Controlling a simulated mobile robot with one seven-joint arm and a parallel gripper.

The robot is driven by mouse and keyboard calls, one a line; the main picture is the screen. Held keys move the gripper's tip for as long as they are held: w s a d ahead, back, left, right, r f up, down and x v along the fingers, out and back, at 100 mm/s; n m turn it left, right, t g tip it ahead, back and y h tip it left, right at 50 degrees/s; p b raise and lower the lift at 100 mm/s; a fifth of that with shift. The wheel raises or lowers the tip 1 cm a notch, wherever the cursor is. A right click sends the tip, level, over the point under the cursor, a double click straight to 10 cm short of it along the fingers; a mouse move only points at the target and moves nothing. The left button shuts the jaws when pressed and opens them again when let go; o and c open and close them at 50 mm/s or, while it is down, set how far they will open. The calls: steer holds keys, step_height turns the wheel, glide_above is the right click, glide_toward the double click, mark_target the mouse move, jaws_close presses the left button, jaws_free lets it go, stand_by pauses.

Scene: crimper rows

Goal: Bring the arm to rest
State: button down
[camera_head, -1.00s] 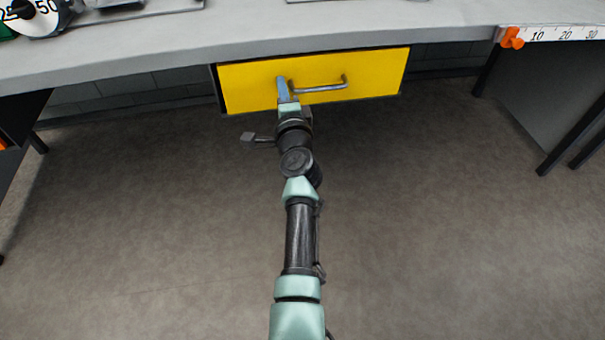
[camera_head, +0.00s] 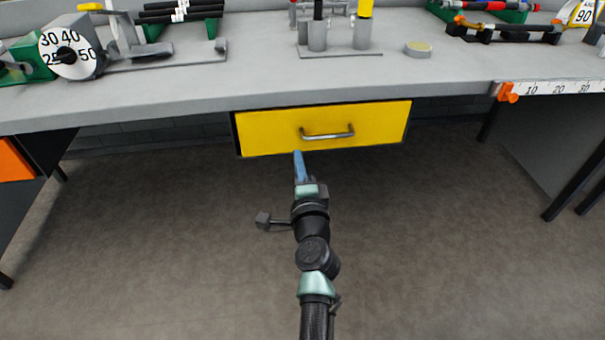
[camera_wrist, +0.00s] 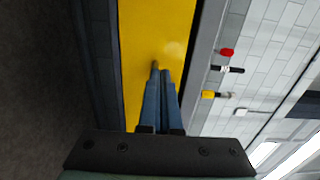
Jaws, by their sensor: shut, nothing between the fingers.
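My gripper (camera_head: 299,166) is in the lower middle of the head view, in front of and below the yellow drawer front (camera_head: 270,132). Its blue fingers are shut with nothing between them and stand apart from the drawer's grey handle (camera_head: 328,135). In the wrist view the two blue fingers (camera_wrist: 163,84) lie side by side and point at the yellow drawer front (camera_wrist: 155,30). Part of the handle (camera_wrist: 154,68) shows just past the fingertips.
The grey workbench (camera_head: 190,92) spans the view above the drawer. An orange clamp (camera_head: 508,92) sits at the bench edge. The floor (camera_head: 150,240) around my arm is clear.

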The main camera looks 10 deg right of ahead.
steer(key=shift+s+p, duration=0.5)
steer(key=shift+s, duration=1.9)
steer(key=s+a+r+n+t+y, duration=0.15)
steer(key=r+n, duration=0.25)
steer(key=r, duration=0.5)
steer(key=a+r+n+t, duration=0.1)
steer(key=a+r+n, duration=0.2)
steer(key=r, duration=0.7)
steer(key=s+a+r+n+t+y, duration=0.15)
steer(key=r+n, duration=0.25)
steer(key=r, duration=0.5)
steer(key=s+r+n+t+h+p, duration=0.1)
steer(key=s+r+n+t+h, duration=0.2)
steer(key=s+r, duration=0.75)
steer(key=s+r+n+t+p, duration=0.15)
steer(key=s+r+n, duration=0.25)
steer(key=s+r, duration=0.7)
steer(key=w+a+r+p, duration=0.1)
steer(key=w+r+p, duration=0.2)
steer(key=r+p, duration=2.7)
step_height(320, 180, up, 4)
steer(key=shift+f+t, duration=0.15)
steer(key=shift+t, duration=0.3)
steer(key=shift+w, duration=0.1)
